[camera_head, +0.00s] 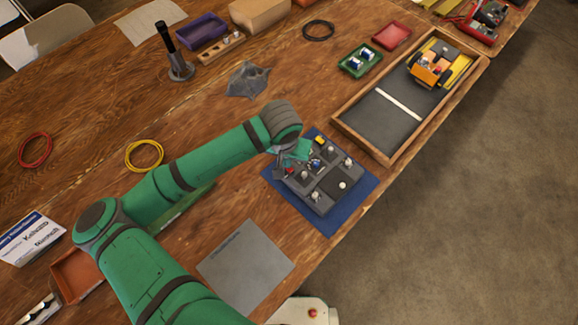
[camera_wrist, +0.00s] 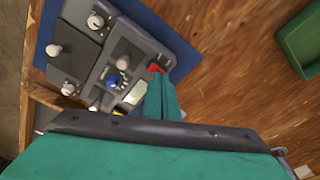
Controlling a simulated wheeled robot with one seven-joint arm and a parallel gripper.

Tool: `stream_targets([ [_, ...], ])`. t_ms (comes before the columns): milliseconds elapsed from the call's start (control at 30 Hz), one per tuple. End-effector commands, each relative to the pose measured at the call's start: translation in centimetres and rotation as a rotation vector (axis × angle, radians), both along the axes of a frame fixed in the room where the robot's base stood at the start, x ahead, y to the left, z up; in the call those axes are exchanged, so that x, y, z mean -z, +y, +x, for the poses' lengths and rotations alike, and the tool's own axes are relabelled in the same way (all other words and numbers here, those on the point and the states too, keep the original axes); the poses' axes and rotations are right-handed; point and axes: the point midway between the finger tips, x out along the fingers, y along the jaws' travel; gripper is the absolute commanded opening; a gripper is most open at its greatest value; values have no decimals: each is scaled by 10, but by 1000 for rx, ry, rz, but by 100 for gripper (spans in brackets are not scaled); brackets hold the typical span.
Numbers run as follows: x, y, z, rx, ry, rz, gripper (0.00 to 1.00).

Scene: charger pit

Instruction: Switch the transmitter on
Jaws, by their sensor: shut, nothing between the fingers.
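The transmitter, a dark grey box with several pale knobs or sticks, lies on a blue mat (camera_head: 368,185). Its body (camera_head: 338,184) shows beyond my wrist in the head view and fills the upper left of the wrist view (camera_wrist: 165,38). A small red part (camera_wrist: 156,69), perhaps a switch, sits near the box's edge. A blue knob (camera_wrist: 112,82) and a pale yellow-green panel (camera_wrist: 134,92) are beside it. My gripper (camera_wrist: 160,80) is shut and empty, its tips close to the red part; I cannot tell whether they touch. My wrist hides part of the box.
A wooden-framed tray (camera_head: 437,127) with a yellow vehicle (camera_head: 440,66) stands to the right. A green tray (camera_head: 360,59) and a red tray (camera_head: 391,35) lie behind. A grey mat (camera_head: 245,268) lies in front. Bare table surrounds the blue mat's left side.

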Motion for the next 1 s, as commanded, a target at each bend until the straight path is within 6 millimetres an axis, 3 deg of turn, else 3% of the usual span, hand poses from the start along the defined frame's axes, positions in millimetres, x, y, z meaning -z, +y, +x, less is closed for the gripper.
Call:
stream_targets([
  [333,0,0,0,0,1,0,0],
  [1000,-45,0,0,0,0,-1,0],
])
